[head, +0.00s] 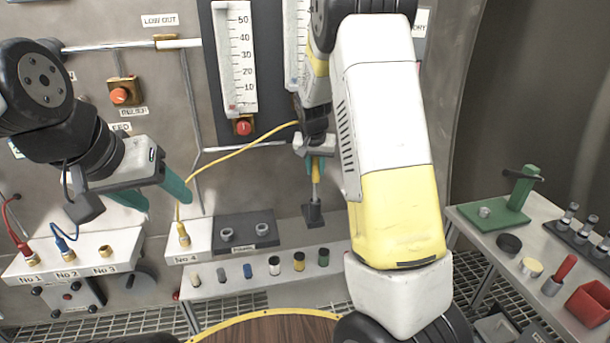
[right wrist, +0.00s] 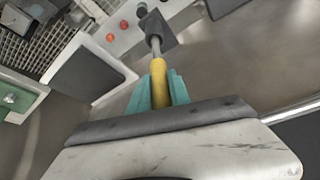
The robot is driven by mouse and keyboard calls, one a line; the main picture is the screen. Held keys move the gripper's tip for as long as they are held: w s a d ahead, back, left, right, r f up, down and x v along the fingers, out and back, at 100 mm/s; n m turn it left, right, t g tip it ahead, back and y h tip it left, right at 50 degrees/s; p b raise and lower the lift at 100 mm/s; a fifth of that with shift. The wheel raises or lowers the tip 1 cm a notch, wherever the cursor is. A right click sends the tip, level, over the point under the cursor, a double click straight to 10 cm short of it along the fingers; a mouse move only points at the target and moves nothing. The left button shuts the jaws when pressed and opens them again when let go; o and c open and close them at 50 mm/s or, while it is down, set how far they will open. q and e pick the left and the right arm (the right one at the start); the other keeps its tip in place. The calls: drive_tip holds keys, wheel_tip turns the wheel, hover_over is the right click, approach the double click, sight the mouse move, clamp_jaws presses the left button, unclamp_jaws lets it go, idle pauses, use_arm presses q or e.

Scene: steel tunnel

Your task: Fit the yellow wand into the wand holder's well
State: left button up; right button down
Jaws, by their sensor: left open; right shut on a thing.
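The yellow wand (head: 316,168) is upright in my right gripper (head: 315,163), gripped by its yellow handle. It also shows in the right wrist view (right wrist: 160,82), between the teal fingers (right wrist: 158,92). Its grey shaft points down to the dark wand holder (head: 313,215), which also shows in the right wrist view (right wrist: 163,38). The shaft's lower end meets the holder's top in the picture; I cannot tell how deep it sits in the well, whose mouth is hidden. My left gripper (head: 158,192) is open and empty, above the left shelf.
A yellow hose (head: 240,152) runs from near my right gripper to the No 4 fitting (head: 183,236). Several small capped cylinders (head: 273,266) line the lower shelf. A side table (head: 470,215) stands at right.

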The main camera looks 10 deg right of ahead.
sight(315, 177)
drive_tip(key=shift+f, duration=2.55)
drive_tip(key=shift+f, duration=0.2)
drive_tip(key=c, duration=1.2)
unclamp_jaws()
drive_tip(key=shift+r, duration=0.15)
